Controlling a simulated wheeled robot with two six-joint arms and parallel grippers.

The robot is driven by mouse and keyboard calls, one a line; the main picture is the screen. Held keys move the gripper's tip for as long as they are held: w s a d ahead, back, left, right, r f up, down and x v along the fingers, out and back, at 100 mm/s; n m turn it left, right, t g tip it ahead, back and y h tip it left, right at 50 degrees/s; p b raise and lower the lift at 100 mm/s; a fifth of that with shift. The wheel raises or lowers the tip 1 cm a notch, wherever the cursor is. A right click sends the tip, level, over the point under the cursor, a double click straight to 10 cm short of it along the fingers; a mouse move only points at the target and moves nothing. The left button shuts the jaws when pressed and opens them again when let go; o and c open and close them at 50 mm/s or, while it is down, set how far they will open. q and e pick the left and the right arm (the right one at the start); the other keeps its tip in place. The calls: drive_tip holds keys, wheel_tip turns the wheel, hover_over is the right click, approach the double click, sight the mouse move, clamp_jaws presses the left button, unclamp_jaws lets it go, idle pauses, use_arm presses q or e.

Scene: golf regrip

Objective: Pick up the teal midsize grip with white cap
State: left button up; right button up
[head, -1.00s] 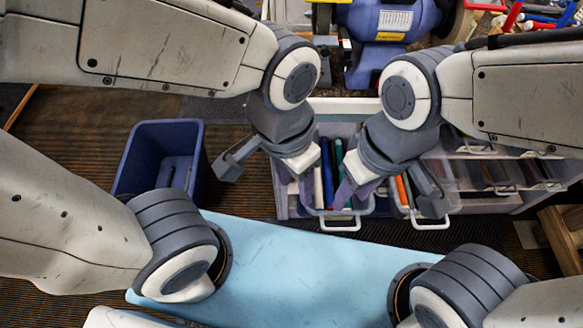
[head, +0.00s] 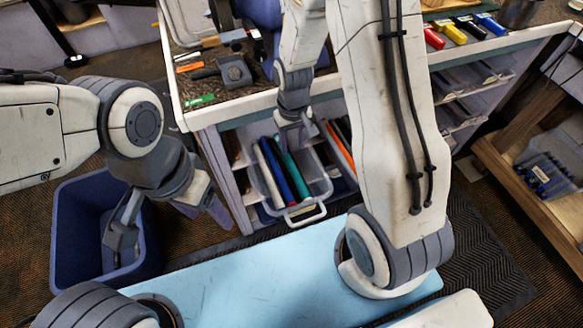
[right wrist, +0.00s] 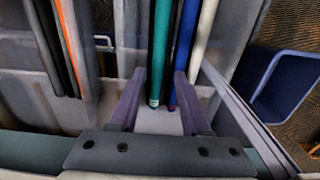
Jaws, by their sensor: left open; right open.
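The teal grip (head: 290,172) lies in an open, light grey drawer bin (head: 320,206), beside a blue grip (head: 272,172). My right gripper (head: 292,134) reaches down over the far part of the bin, at the teal grip. In the right wrist view the teal grip (right wrist: 161,45) lies between the open fingers of my right gripper (right wrist: 158,82); the end of the blue grip (right wrist: 184,50) also shows between them.
A white grip (head: 264,172) lies left of the blue one; orange (head: 340,145) and black grips lie in the neighbouring bin. The blue waste bin (head: 70,235) stands left. A light blue bench top (head: 250,282) is in front. The workbench edge (head: 235,108) overhangs the drawers.

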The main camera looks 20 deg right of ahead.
hover_over(293, 168)
drive_tip(key=f, duration=0.5)
drive_tip(key=shift+w+d+f, duration=0.1)
drive_tip(key=shift+w+f, duration=0.1)
drive_tip(key=shift+f, duration=0.15)
wheel_tip(293, 168, down, 5)
drive_tip(key=shift+s+f, duration=0.1)
clamp_jaws()
